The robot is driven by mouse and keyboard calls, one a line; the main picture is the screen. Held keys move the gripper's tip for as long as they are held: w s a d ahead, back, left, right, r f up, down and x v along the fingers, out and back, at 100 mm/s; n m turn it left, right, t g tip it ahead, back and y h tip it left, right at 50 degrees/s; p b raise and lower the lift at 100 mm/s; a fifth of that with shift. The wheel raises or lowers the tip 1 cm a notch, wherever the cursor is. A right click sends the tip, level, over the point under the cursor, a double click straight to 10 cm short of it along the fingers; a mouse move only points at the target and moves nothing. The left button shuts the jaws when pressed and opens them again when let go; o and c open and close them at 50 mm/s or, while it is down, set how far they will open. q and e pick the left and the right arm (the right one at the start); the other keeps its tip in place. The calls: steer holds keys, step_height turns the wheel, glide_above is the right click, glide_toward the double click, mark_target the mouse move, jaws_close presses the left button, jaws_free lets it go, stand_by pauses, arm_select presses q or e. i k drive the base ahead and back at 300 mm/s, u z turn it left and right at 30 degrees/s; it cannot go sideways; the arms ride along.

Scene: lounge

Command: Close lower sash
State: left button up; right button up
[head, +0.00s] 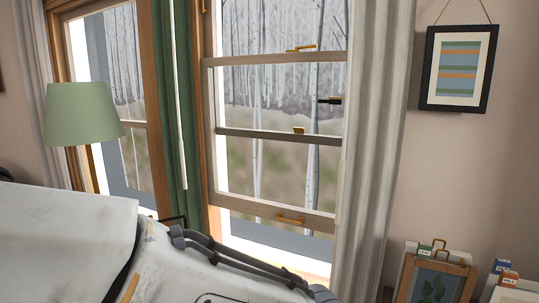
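The lower sash (275,213) is a pale wooden frame in the middle window. It stands raised, with a bright open gap (275,245) between its bottom rail and the sill. A brass handle (289,219) sits on that bottom rail. Neither gripper can be made out; large white parts of my own body fill the lower left and hide the sill's left end.
A pale curtain (375,130) hangs at the window's right and a green curtain (172,100) at its left. A green lampshade (84,113) stands at the left. A framed picture (459,70) hangs on the right wall. Frames and small boxes (435,280) stand at the lower right.

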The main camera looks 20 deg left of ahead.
mark_target(322, 221)
steer(key=u, duration=1.15)
steer(key=i, duration=0.55)
steer(key=z, duration=1.1)
